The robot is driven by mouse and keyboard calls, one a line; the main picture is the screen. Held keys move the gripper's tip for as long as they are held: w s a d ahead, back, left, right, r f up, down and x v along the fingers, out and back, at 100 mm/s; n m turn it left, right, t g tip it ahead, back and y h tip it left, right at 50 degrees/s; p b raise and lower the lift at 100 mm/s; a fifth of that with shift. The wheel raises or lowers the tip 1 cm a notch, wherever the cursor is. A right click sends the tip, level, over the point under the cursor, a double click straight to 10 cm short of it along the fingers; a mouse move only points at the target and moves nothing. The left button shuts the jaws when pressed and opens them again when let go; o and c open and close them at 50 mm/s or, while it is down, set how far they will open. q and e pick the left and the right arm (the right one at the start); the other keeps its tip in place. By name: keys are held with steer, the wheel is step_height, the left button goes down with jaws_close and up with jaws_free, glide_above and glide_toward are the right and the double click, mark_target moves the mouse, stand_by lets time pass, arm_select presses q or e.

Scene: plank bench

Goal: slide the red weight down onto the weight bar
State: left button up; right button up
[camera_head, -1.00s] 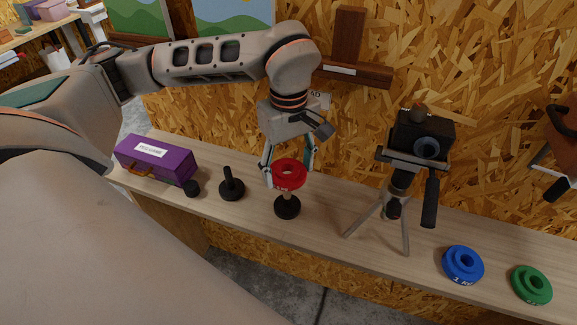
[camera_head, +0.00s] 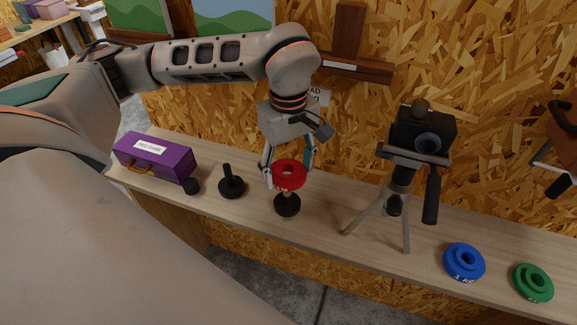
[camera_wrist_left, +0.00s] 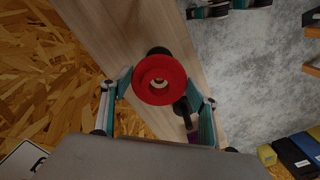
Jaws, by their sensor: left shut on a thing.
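The red weight (camera_head: 290,181) is a ring with a raised hub, held roughly level by my left gripper (camera_head: 289,176), which is shut on it. Below it stands the weight bar (camera_head: 287,206), with a round black base and a light post partly hidden by the weight. A gap shows between weight and base. In the left wrist view the red weight (camera_wrist_left: 142,88) lies between the fingers, and something pale, probably the post top, shows in its hole. I cannot tell how far the post reaches into the hole. My right gripper is out of view.
A black stand with a black post (camera_head: 231,184) and a purple box (camera_head: 155,160) are left of the bar. A camera on a tripod (camera_head: 421,135) stands to the right. Blue (camera_head: 464,262) and green (camera_head: 533,283) weights lie farther right on the narrow plank bench (camera_head: 325,216).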

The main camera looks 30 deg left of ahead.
mark_target(289, 203)
arm_select(q)
steer(key=shift+f, duration=0.25)
steer(key=shift+f+b, duration=0.55)
steer(key=shift+f, duration=0.1)
steer(key=shift+f, duration=0.3)
steer(key=shift+f+b, duration=0.55)
steer(key=shift+f+b, duration=0.5)
steer(key=shift+f, duration=0.4)
steer(key=shift+f+b, duration=0.6)
steer(key=shift+f, duration=0.35)
steer(key=shift+f+b, duration=0.55)
steer(key=shift+f, duration=0.55)
